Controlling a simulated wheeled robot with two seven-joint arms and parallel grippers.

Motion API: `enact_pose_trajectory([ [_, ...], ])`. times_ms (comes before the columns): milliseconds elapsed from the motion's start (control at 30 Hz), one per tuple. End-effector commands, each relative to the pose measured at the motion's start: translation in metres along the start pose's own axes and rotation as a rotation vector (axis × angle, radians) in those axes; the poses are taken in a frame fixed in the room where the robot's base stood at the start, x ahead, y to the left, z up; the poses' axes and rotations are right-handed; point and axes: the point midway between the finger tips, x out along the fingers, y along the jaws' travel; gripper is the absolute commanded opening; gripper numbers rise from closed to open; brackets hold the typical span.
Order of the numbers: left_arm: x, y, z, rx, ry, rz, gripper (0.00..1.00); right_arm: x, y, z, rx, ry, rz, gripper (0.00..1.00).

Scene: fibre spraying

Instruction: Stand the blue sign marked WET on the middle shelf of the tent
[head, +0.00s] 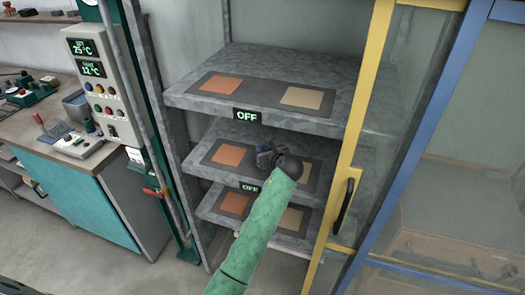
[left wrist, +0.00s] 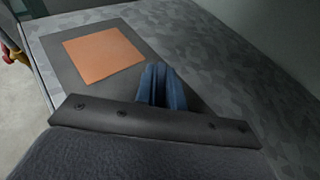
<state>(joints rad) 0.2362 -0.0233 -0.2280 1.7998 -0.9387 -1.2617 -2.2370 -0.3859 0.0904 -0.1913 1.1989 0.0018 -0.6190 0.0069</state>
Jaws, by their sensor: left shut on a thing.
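My left gripper (head: 268,157), at the end of the green-sleeved arm, is over the middle shelf (head: 318,198) of the tent. It is shut on a dark blue folded piece, the blue sign (left wrist: 155,86), which shows beyond the gripper's dark body in the left wrist view. No WET lettering can be read, and most of the sign is hidden. I cannot tell whether the sign touches the shelf. The middle shelf has a dark mat with an orange square (head: 229,155) on the left and a tan square, partly behind my gripper, on the right. My right gripper is not in view.
The top shelf (head: 345,95) is close above my gripper, with an OFF label (head: 246,117). A lower shelf lies below. The yellow-framed door (head: 366,110) with a black handle stands right. A control box (head: 97,88) and a cluttered bench (head: 45,140) are left.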

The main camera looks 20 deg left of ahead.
Motion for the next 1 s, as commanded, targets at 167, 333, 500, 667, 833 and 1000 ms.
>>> enact_pose_trajectory([
  [167, 0.000, 0.000, -0.001, 0.000, 0.000, 0.000, 0.00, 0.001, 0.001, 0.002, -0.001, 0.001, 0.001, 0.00],
  [333, 0.001, 0.000, -0.002, -0.001, 0.000, 0.000, 0.28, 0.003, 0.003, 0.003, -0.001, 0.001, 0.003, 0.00],
  [500, 0.001, 0.000, -0.002, -0.001, 0.000, 0.000, 0.32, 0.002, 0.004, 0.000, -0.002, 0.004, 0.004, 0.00],
  [667, 0.001, 0.000, -0.002, -0.001, 0.000, 0.000, 0.32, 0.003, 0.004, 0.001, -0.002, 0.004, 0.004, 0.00],
  [833, -0.008, -0.001, -0.002, -0.001, -0.001, -0.002, 0.32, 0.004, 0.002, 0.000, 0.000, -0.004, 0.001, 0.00],
  [1000, -0.038, -0.001, -0.003, -0.002, 0.001, -0.003, 0.32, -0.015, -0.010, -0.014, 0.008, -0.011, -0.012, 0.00],
])
